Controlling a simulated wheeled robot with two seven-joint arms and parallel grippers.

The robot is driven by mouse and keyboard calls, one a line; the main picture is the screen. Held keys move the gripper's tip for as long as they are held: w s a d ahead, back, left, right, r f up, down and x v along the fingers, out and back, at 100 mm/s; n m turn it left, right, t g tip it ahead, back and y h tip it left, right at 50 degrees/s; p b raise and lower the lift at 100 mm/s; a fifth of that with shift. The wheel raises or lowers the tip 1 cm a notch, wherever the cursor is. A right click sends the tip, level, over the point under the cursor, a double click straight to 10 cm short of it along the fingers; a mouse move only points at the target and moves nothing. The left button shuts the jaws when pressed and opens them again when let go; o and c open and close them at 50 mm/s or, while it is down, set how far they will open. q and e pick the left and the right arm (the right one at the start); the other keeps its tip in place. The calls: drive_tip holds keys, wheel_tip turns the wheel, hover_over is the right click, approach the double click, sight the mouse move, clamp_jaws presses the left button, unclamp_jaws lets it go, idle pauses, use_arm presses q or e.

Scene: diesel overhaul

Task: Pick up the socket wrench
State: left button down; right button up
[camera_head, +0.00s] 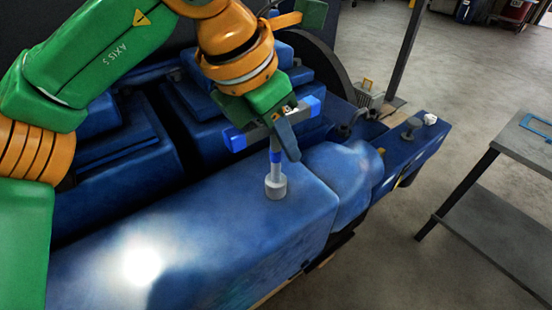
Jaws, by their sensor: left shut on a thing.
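The socket wrench (275,170) is a grey T-shaped tool with blue ends on its crossbar, a blue band on its shaft and a round grey socket at the bottom. It is roughly upright over the top of the blue engine (230,220), close to its right edge. I cannot tell whether the socket touches the engine's surface. My left gripper (282,132) is shut on the wrench near the crossbar and hides part of it. My right gripper is not in view.
A grey knob-like part (411,124) and a small white item (430,118) sit on the blue end section at right. A dark metal table (500,165) with a blue frame-like item (537,126) stands farther right. Open floor (400,245) lies between engine and table.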

use_arm(q)
drive_tip(key=shift+r, duration=0.15)
idle(0.4)
drive_tip(key=shift+r, duration=0.35)
drive_tip(key=s+a+r, duration=0.7)
drive_tip(key=s+r, duration=0.4)
drive_tip(key=r, duration=0.1)
drive_tip(key=shift+s+a, duration=0.4)
drive_tip(key=c, duration=1.5)
unclamp_jaws()
drive_tip(key=shift+d, duration=0.1)
clamp_jaws()
